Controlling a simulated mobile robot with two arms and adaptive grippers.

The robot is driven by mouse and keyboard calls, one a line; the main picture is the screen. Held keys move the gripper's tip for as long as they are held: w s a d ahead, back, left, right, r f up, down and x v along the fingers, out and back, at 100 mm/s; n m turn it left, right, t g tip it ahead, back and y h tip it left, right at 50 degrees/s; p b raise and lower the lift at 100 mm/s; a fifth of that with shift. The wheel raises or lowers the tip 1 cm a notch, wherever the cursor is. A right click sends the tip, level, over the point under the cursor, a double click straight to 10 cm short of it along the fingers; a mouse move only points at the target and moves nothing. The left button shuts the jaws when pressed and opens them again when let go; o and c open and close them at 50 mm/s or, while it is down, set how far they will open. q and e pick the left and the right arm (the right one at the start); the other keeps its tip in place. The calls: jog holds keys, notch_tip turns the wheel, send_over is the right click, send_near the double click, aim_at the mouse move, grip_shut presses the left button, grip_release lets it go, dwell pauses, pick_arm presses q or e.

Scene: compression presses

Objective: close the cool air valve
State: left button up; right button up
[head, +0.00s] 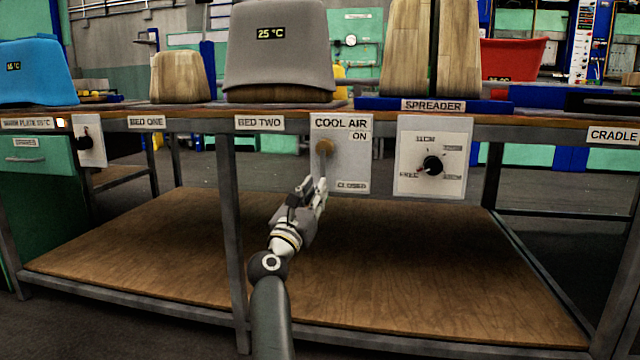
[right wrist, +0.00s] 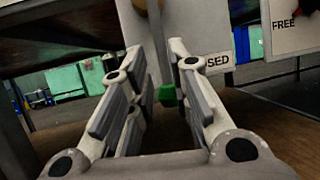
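The cool air valve is on a white panel (head: 356,160) marked COOL AIR, ON and CLOSED, on the front of the bench. It has a round brass hub (head: 325,147) and a thin grey lever (head: 322,165) hanging down from it. The lever's green tip (right wrist: 167,95) shows in the right wrist view. My right gripper (head: 314,186) is just below the hub, in front of the panel. In the right wrist view its fingers (right wrist: 160,62) are open, with the lever between them, nearer the right finger. My left gripper is not in view.
A spreader dial panel (head: 433,158) is close on the right, with a black knob. A metal bench leg (head: 231,220) stands left of my right arm. The wooden lower shelf (head: 400,270) is bare. Grey and wooden forms stand on the bench top.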

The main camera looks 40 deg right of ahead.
jog(key=v, duration=0.2)
jog(key=shift+s+a+f, duration=0.2)
jog(key=shift+a, duration=0.1)
jog(key=shift+r, duration=0.1)
